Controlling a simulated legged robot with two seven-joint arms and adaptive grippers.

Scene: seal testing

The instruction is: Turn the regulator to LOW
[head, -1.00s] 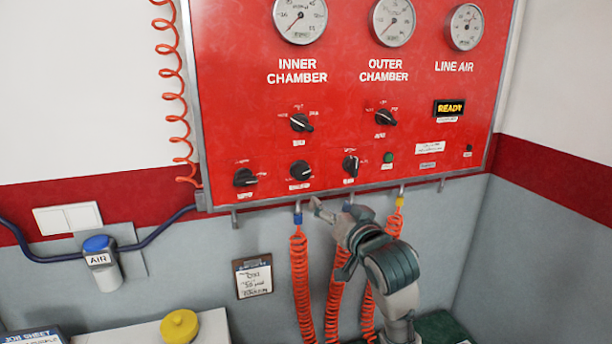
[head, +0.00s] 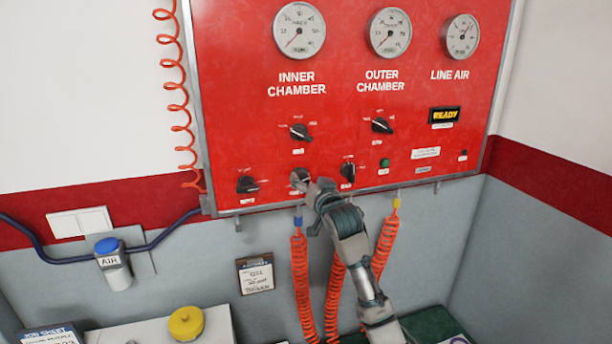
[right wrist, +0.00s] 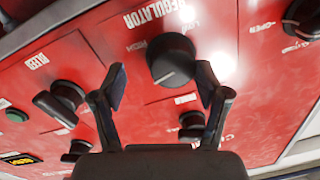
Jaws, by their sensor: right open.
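The regulator knob (right wrist: 171,60) is round and black on the red panel, under the word REGULATOR in the right wrist view. Small lettering is printed beside it; which mark the knob points at is too unclear to tell. My left gripper is not in view.
Other black knobs sit close by: one at left (head: 247,184), one at right (head: 347,172) and two above. Gauges (head: 299,30) and a READY display (head: 444,114) are higher up. Coiled orange hoses (head: 301,275) hang below the panel, near my right arm.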

